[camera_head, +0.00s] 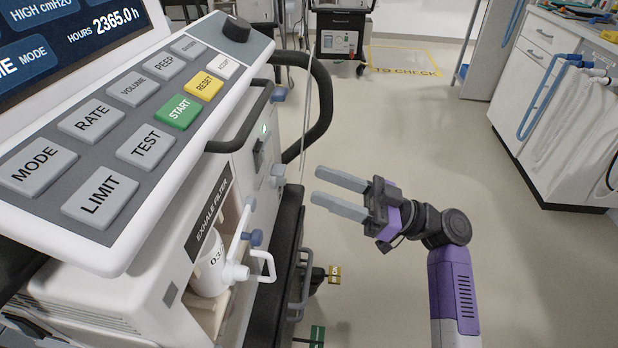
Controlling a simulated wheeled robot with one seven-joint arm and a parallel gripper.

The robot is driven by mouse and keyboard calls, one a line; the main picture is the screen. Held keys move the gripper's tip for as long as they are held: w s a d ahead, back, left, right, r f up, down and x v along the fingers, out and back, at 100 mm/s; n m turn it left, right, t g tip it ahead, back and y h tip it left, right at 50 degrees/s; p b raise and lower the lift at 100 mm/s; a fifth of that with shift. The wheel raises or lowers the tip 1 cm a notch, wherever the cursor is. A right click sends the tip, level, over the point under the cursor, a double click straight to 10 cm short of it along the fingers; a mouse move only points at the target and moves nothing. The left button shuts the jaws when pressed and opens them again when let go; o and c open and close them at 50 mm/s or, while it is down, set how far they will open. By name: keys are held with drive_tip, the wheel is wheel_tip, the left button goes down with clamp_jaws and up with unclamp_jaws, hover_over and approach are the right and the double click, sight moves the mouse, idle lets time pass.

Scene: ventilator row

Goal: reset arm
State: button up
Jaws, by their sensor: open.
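My gripper (340,194) is open and empty. Its two grey fingers point left toward the ventilator (120,270), apart from it, over the floor to its right. My purple and grey arm comes up from the lower right. The ventilator's sloped key panel (97,97) fills the left side, with grey keys, a green START key (178,111) and a yellow RESET key (204,86). Below the panel, a bay labelled EXHALE FILTER holds a white cylinder (209,265).
A white cabinet (560,110) with blue tubing stands at the right. Another machine (339,38) stands at the back near yellow floor marking (404,62). The middle floor is clear.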

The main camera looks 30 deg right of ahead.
drive_tip(key=shift+s+d+f, duration=0.15)
drive_tip(key=shift+s+d, duration=0.1)
drive_tip(key=shift+d, duration=0.1)
idle(0.3)
